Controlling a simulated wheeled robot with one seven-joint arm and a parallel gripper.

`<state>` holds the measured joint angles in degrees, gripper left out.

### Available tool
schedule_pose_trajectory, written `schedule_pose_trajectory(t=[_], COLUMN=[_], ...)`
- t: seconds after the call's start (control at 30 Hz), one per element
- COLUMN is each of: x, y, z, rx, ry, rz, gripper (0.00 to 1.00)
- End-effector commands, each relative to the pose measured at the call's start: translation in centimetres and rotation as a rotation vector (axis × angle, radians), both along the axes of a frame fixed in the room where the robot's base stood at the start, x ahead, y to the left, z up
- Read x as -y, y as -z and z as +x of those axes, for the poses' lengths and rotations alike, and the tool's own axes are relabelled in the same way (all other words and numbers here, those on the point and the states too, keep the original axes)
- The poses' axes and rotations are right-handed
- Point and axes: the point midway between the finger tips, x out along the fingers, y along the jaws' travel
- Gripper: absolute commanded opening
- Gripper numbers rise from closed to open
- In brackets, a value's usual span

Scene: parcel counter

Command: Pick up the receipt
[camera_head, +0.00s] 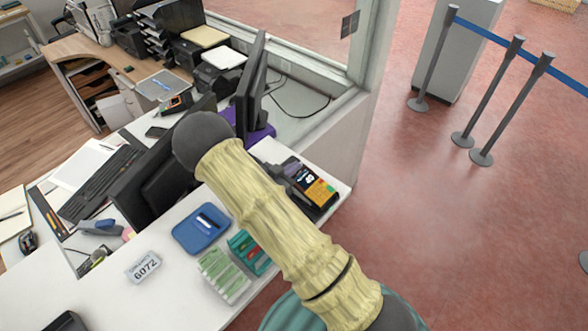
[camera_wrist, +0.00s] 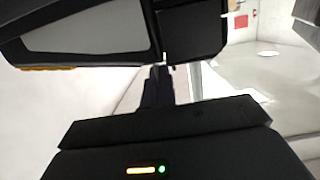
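I cannot make out a sure receipt. A small white slip printed "6072" (camera_head: 145,267) lies on the white counter (camera_head: 185,300) in the head view; I cannot tell whether it is the receipt. My arm, in a pale yellow sleeve, crosses the head view from the lower right, and its dark rounded joint is over the monitors. My gripper's fingers are hidden in the head view. In the wrist view, my gripper (camera_wrist: 158,88) shows as narrow dark shapes above a dark housing with lights. I cannot tell whether it is open, and nothing is clearly held.
A blue tray (camera_head: 203,228), a green card holder (camera_head: 222,272), a teal box (camera_head: 245,250) and a payment terminal (camera_head: 315,188) stand on the counter. Dark monitors (camera_head: 250,90) rise behind. Barrier posts (camera_head: 488,100) stand on the red floor at right.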

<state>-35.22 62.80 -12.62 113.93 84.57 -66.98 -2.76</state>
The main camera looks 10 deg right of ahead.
Motion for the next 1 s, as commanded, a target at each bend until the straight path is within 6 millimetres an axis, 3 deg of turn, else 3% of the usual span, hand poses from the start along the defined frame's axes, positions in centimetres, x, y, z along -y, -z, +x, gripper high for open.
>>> schedule_pose_trajectory(t=[0.27, 0.7, 1.0], x=[0.0, 0.0, 0.0], y=[-2.3, -8.9, -9.9], z=[0.0, 0.0, 0.0], rx=[0.004, 0.004, 0.000], ry=[0.000, 0.001, 0.000], rz=[0.003, 0.001, 0.000], gripper=[0.00, 0.00, 0.00])
